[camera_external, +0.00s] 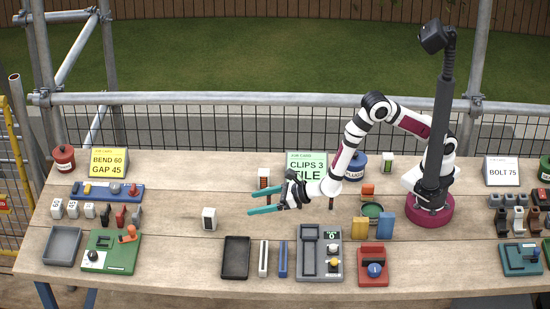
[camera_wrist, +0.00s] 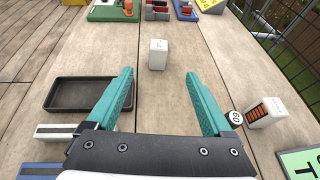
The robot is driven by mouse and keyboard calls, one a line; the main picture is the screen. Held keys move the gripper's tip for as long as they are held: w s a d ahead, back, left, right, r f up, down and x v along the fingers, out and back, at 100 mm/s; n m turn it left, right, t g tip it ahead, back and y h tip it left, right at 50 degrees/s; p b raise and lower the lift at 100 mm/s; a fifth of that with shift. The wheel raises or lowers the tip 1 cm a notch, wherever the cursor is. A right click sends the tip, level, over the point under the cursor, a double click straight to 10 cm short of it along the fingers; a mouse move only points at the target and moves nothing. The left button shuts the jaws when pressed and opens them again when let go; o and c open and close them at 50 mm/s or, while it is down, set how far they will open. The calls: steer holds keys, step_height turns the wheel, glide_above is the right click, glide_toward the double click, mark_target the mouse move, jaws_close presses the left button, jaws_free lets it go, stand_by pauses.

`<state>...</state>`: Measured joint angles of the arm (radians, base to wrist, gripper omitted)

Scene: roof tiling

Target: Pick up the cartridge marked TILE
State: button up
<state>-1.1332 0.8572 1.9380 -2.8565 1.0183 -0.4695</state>
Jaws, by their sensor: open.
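My gripper (camera_external: 249,204) is open and empty, its teal fingers pointing left over the middle of the table; it also shows in the wrist view (camera_wrist: 159,73). A white cartridge (camera_external: 209,219) stands upright left of the fingertips; in the wrist view this white block (camera_wrist: 158,55) lies ahead, between the finger lines and apart from them. The mark on its top is too small to read. A second white cartridge with orange bars (camera_external: 264,178) stands behind the fingers, and right of them in the wrist view (camera_wrist: 266,112). A third white cartridge with green (camera_external: 387,163) stands at the back right.
A dark tray (camera_external: 236,271), white and blue bars and a grey device (camera_external: 320,262) lie in front. A round piece marked 60 (camera_wrist: 235,118) is beside the right finger. Bare wood surrounds the left white cartridge.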

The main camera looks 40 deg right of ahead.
mark_target(215, 213)
steer(key=x, duration=1.5)
steer(key=shift+w+a, duration=0.1)
steer(key=shift+a, duration=0.1)
jaws_close()
